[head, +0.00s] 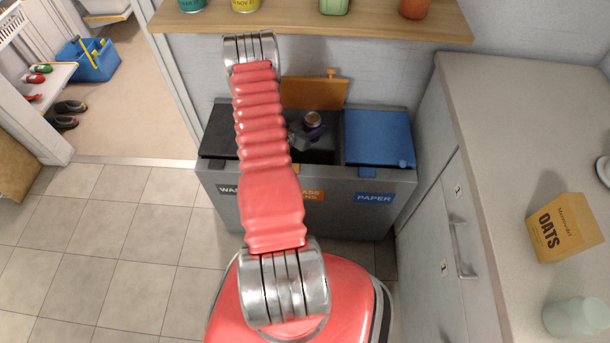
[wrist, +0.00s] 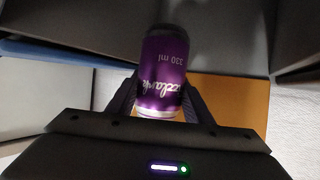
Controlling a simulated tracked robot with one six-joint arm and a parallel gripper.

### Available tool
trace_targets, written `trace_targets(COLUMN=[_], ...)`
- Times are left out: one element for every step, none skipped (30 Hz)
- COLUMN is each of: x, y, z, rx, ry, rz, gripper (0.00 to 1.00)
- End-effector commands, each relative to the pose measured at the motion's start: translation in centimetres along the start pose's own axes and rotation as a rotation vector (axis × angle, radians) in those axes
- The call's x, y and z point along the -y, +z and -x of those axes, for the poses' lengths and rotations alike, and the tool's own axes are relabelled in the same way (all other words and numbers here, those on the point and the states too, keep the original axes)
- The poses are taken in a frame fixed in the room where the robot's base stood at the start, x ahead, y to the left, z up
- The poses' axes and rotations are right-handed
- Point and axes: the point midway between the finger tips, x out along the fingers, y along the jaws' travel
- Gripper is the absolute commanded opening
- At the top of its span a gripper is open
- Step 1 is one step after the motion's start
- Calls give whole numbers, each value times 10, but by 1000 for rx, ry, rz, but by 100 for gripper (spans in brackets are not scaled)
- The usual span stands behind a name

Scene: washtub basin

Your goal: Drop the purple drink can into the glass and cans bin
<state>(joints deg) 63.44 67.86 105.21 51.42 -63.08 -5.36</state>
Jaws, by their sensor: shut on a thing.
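The purple drink can (wrist: 163,70) is between the fingers of my gripper (wrist: 160,100) in the wrist view, and the fingers are shut on it. The glass and cans bin (head: 318,157) is the middle compartment. Its orange lid (head: 313,92) stands open against the wall. Its label (head: 314,195) is partly covered by my arm.
The left bin has a closed dark lid (head: 218,132). The paper bin on the right has a closed blue lid (head: 378,138). A wooden shelf (head: 300,24) with several containers is above. A counter (head: 530,120) with an oats box (head: 564,228) stands at right.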

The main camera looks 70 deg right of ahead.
Motion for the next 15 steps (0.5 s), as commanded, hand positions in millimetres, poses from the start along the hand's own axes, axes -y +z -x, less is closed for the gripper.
trace_targets(x=[0, 0, 0, 0, 0, 0, 0, 1, 1, 1, 1, 1, 1, 1, 1], y=[0, 0, 0, 0, 0, 0, 0, 0, 0, 0, 0, 0, 0, 0, 0], z=[0, 0, 0, 0, 0, 0, 0, 0, 0, 0, 0, 1, 1, 1, 1], rx=[0, 0, 0, 0, 0, 0, 0, 0, 0, 0, 0, 0, 0, 0, 0], ry=[0, 0, -1, -1, -1, -1, -1, -1, -1, -1, -1, -1, -1, -1, -2], rz=[0, 0, 0, 0, 0, 1, 1, 1, 1, 1, 1, 1, 1, 1, 1], gripper=[25, 47, 50, 52, 54, 57, 59, 61, 64, 66, 68, 68, 68, 68, 68])
